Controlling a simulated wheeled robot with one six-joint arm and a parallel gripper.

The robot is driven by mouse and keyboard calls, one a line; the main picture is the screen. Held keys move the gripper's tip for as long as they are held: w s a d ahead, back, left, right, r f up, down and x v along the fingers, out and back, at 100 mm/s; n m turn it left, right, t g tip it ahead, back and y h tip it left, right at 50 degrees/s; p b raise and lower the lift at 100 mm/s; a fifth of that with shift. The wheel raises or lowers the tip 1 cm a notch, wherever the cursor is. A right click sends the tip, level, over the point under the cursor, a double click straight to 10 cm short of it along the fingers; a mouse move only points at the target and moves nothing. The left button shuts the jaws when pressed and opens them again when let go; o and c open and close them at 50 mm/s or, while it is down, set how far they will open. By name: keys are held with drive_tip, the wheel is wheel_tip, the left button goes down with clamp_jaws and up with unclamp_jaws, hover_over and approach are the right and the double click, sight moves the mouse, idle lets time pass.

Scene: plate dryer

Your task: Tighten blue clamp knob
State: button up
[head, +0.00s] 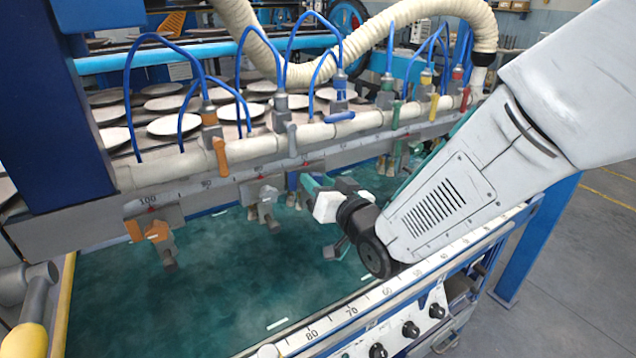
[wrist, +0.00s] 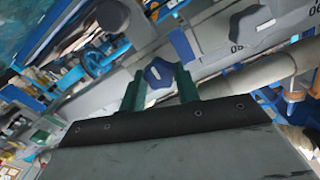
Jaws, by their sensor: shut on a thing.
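The blue clamp knob (wrist: 159,73) shows in the wrist view as a dark blue lobed knob with a pale mark on its face. My gripper (wrist: 160,82) has its two green fingers on either side of the knob and is shut on it. In the head view my gripper (head: 329,184) is at the front of the rail, right of the grey clamp. I cannot make out the blue knob there, as my gripper and wrist cover that spot.
The numbered grey rail (head: 228,185) carries an orange clamp (head: 155,231) at left and a grey clamp (head: 267,197) in the middle. Blue hoses (head: 127,85) and coloured valves stand above it. A ruler-marked front rail (head: 345,316) runs below my arm, with a teal bed (head: 225,290) between.

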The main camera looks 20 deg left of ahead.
drive_tip(key=m, duration=0.4)
drive_tip(key=shift+w+m, duration=0.1)
drive_tip(key=shift+m, duration=0.2)
drive_tip(key=m, duration=0.4)
drive_tip(key=shift+m, duration=0.3)
drive_tip(key=m, duration=0.4)
drive_tip(key=shift+d+f, duration=0.1)
drive_tip(key=shift+m, duration=2)
drive_tip(key=o, duration=1)
drive_tip(key=shift+f, duration=0.1)
drive_tip(key=shift+c, duration=0.2)
